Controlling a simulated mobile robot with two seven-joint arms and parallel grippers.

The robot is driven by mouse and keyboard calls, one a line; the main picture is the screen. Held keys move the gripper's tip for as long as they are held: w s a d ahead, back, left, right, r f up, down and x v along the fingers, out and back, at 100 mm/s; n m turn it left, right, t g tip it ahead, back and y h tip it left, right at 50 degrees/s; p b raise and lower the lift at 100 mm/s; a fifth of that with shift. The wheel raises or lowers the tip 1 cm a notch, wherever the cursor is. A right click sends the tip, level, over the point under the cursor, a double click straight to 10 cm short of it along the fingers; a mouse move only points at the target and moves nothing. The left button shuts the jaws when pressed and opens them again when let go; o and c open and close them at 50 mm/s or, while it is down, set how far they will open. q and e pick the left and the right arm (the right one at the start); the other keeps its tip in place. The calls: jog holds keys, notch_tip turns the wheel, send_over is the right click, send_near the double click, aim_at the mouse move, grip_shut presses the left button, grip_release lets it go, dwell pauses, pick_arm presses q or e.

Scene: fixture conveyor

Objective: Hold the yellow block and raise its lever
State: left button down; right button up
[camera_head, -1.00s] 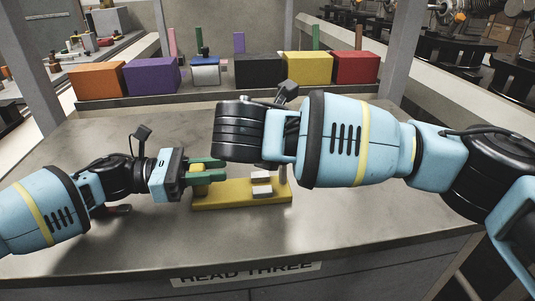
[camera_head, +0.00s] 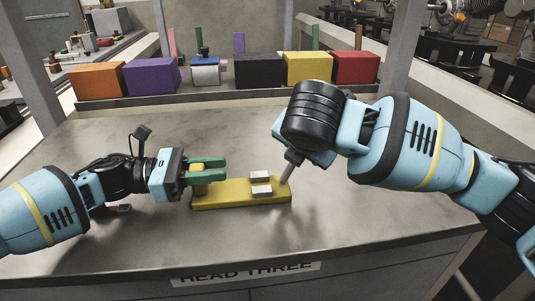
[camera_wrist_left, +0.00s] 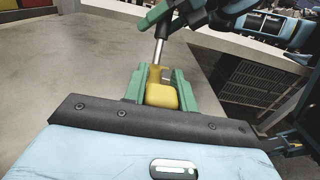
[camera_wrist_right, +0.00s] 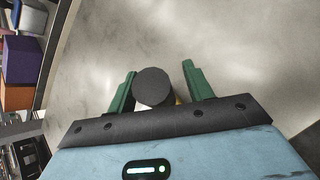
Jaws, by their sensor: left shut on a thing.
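The yellow block (camera_head: 235,192) lies flat on the grey table. My left gripper (camera_head: 222,169) is shut on the raised part at the block's left end. A metal lever (camera_head: 285,174) stands at the block's right end and leans right in the head view, its dark knob (camera_head: 293,156) on top. In the right wrist view the round knob (camera_wrist_right: 153,87) sits between the parted green fingers of my right gripper (camera_wrist_right: 158,67), with a gap on the right side. In the head view the right fingers are mostly hidden behind my wrist.
Two pale blocks (camera_head: 260,182) sit on the yellow block. A row of coloured boxes, including a black box (camera_head: 258,72) and a red box (camera_head: 355,68), stands on a ledge behind. The table (camera_head: 120,240) is otherwise largely clear.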

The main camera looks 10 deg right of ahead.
pick_arm(q)
jog(key=shift+f, duration=0.25)
pick_arm(e)
jog(key=shift+o, duration=0.3)
jog(key=v, duration=1.2)
jog(key=shift+d, duration=0.1)
pick_arm(q)
jog(key=c, duration=1.4)
grip_release()
jog(key=shift+c, duration=0.2)
jog(key=o, duration=0.4)
jog(key=shift+r, duration=0.15)
jog(key=a, duration=1.2)
